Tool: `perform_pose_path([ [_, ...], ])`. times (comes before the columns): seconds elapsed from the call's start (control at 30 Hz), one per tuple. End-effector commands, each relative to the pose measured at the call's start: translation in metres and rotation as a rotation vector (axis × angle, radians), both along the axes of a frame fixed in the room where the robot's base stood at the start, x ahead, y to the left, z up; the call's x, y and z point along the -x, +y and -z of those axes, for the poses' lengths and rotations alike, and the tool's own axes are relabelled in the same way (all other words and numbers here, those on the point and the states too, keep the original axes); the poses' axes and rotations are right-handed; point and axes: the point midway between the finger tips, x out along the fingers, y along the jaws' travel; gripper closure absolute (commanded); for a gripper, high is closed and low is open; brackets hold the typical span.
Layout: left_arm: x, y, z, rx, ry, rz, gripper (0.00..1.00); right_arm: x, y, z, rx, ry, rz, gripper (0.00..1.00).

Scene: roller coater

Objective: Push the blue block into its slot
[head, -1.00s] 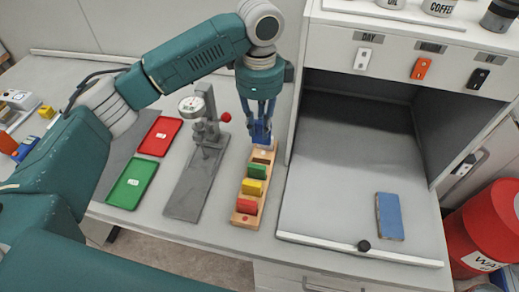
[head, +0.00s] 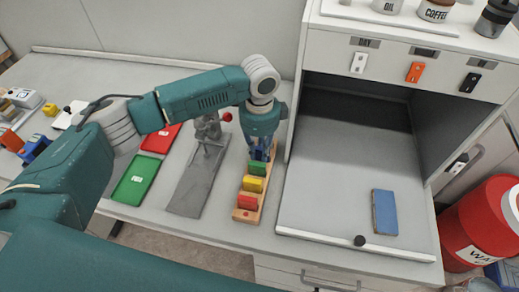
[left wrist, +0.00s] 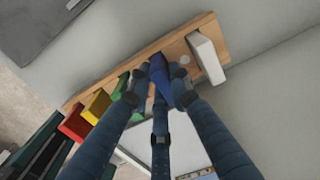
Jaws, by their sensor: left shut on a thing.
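My left gripper (head: 261,147) points down over the far part of the wooden rack (head: 243,215). In the left wrist view its fingers (left wrist: 158,92) are shut on the blue block (left wrist: 160,72), which stands at the rack (left wrist: 147,50) between the green block and a white block (left wrist: 207,57). I cannot tell how deep the blue block sits. The green block (head: 258,167), yellow block (head: 252,184) and red block (head: 247,202) stand in a row on the nearer part of the rack. In the head view the gripper mostly hides the blue block. My right gripper is not in view.
A grey gauge stand (head: 190,185) is left of the rack, with green (head: 135,177) and red (head: 161,137) trays beyond it. Right of the rack is an open cabinet bay (head: 330,205) with a blue slab (head: 384,212). A red bin (head: 485,225) stands at the far right.

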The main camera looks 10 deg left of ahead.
Motion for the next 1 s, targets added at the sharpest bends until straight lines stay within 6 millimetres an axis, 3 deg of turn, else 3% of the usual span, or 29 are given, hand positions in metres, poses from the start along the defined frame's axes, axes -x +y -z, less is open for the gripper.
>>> perform_pose_path([
  [0.07, 0.0, 0.0, 0.001, 0.0, 0.0, 0.0, 1.0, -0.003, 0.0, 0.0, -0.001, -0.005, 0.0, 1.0],
  [0.1, 0.0, 0.0, 0.001, 0.0, 0.0, 0.0, 0.75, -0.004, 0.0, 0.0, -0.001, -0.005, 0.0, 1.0],
  [0.17, 0.0, 0.0, 0.001, 0.0, 0.0, 0.0, 0.63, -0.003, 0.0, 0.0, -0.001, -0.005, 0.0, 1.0],
  [0.57, 0.0, -0.001, -0.005, 0.001, -0.001, 0.0, 0.62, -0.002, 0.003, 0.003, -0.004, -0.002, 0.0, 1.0],
  [0.67, -0.001, -0.001, -0.018, 0.001, -0.004, 0.0, 0.62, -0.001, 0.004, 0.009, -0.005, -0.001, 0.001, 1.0],
  [1.0, -0.001, -0.001, -0.089, 0.002, -0.003, 0.0, 0.62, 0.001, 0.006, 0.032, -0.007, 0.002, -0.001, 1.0],
])
